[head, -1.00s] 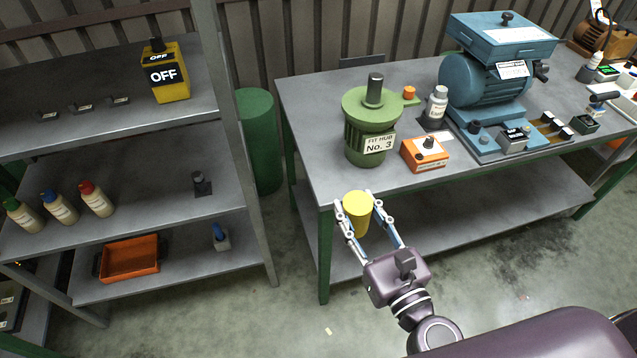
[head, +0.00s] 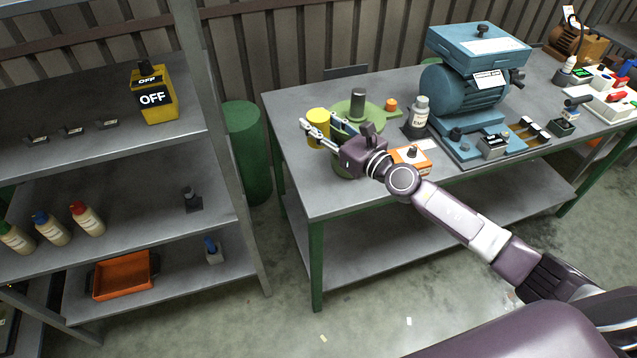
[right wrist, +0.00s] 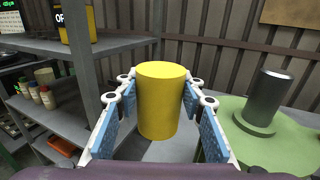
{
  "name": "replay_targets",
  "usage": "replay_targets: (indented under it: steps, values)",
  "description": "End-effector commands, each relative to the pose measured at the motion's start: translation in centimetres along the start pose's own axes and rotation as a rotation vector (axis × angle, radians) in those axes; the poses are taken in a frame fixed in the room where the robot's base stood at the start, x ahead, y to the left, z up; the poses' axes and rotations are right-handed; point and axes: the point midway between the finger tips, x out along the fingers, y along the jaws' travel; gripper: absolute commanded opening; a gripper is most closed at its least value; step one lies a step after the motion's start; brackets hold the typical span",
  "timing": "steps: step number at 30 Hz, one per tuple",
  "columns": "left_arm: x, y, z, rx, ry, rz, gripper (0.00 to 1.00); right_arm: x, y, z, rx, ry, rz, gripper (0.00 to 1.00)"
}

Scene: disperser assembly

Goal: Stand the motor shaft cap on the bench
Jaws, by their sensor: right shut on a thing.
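The motor shaft cap, a plain yellow cylinder (head: 318,136), is upright between the fingers of my right gripper (head: 325,129), over the bench's left end. In the right wrist view the yellow cap (right wrist: 160,100) stands between blue-padded fingers, one on each side. I cannot tell whether its base touches the bench (head: 292,112). The green fit hub (head: 380,109) with its bare grey shaft (head: 357,104) is just right of the cap, partly hidden by my right gripper; the shaft also shows in the right wrist view (right wrist: 268,98). My left gripper is not in view.
An orange box (head: 411,158) and a bottle (head: 419,112) stand right of the hub, with a blue machine (head: 462,92) beyond. A shelf rack (head: 222,150) and green drum (head: 247,150) stand left of the bench. The bench's front left corner is bare.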

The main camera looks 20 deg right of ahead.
Motion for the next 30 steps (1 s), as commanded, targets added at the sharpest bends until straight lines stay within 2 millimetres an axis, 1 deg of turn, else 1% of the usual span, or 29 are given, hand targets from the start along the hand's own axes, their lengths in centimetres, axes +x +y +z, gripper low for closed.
replay_targets:
  steps: [1,5,12,15,18,21,26,30]
  values:
    - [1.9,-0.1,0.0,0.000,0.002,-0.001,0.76,0.0,0.1,-2.2,0.003,0.001,0.000,0.12]
    - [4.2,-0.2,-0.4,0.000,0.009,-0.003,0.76,0.0,0.1,-4.5,0.003,0.000,-0.001,0.12]
    - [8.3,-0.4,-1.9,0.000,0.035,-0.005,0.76,0.0,0.1,-9.1,0.004,-0.001,-0.001,0.12]
    - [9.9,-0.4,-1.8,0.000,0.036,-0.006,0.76,0.0,0.1,-11.0,0.005,-0.001,-0.001,0.12]
    - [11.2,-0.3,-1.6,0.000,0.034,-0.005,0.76,0.0,0.1,-12.6,0.004,-0.001,-0.002,0.12]
    - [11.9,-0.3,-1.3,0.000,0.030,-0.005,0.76,0.0,0.1,-13.6,0.004,-0.001,-0.001,0.12]
    - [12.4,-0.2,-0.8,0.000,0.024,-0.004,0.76,0.0,0.1,-14.5,0.001,-0.001,-0.001,0.12]
    - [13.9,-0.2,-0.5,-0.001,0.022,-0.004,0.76,0.0,0.1,-16.8,0.005,0.000,-0.002,0.12]
